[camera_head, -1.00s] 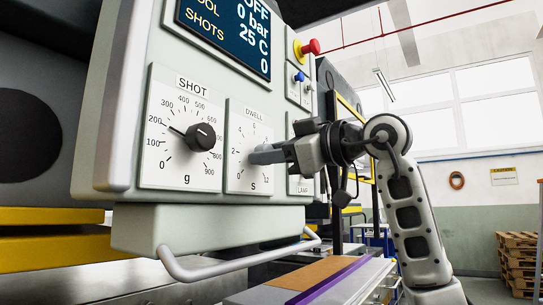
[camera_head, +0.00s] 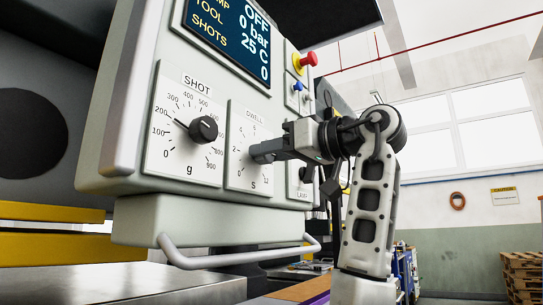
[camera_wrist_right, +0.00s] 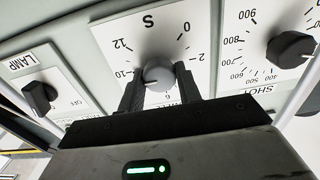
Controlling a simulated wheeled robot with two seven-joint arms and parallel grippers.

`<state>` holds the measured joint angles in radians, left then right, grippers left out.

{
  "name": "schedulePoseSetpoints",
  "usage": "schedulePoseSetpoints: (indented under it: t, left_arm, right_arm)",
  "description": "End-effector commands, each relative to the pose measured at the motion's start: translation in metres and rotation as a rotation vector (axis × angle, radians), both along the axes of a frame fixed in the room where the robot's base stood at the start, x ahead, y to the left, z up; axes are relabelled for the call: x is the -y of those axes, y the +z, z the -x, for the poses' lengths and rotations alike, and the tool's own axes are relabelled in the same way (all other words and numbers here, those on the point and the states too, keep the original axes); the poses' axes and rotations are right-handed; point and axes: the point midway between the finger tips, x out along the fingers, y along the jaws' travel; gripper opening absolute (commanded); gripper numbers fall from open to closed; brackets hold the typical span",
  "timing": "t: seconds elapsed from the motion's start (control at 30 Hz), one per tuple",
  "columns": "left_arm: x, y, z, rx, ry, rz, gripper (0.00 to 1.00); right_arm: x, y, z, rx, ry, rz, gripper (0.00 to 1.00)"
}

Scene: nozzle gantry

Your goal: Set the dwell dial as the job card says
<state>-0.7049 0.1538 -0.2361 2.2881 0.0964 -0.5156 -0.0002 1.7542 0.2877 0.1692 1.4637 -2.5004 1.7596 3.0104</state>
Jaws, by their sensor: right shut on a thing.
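The scale runs from 0 to 12; I cannot tell the knob's setting. I see no readable job card. My left gripper is not in view.
The black SHOT dial (camera_head: 203,129) is left of the dwell plate, its pointer near 200. A lamp switch (camera_wrist_right: 40,96) is on the other side. A red button (camera_head: 307,60) and a display (camera_head: 230,40) sit above. A handle bar (camera_head: 235,255) juts out below.

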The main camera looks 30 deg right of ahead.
Motion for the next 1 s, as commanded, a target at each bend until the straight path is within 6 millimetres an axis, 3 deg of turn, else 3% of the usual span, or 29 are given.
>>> schedulePoseSetpoints:
  t: [0.27,0.3,0.37,0.77,1.0]
  left_arm:
    - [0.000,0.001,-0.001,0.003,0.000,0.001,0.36]
    - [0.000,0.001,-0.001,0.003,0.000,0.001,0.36]
    - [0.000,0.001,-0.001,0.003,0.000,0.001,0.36]
    - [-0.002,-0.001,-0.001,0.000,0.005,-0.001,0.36]
    - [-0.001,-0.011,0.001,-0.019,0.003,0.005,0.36]
  right_arm:
    - [0.000,-0.001,0.000,-0.005,0.001,0.002,0.11]
    - [0.000,-0.001,0.000,-0.005,0.001,0.002,0.40]
    - [0.000,-0.001,0.000,-0.004,0.001,0.003,0.56]
    - [0.003,0.000,0.007,0.001,0.000,0.001,0.56]
    - [0.021,0.000,0.050,0.005,-0.001,0.000,0.56]
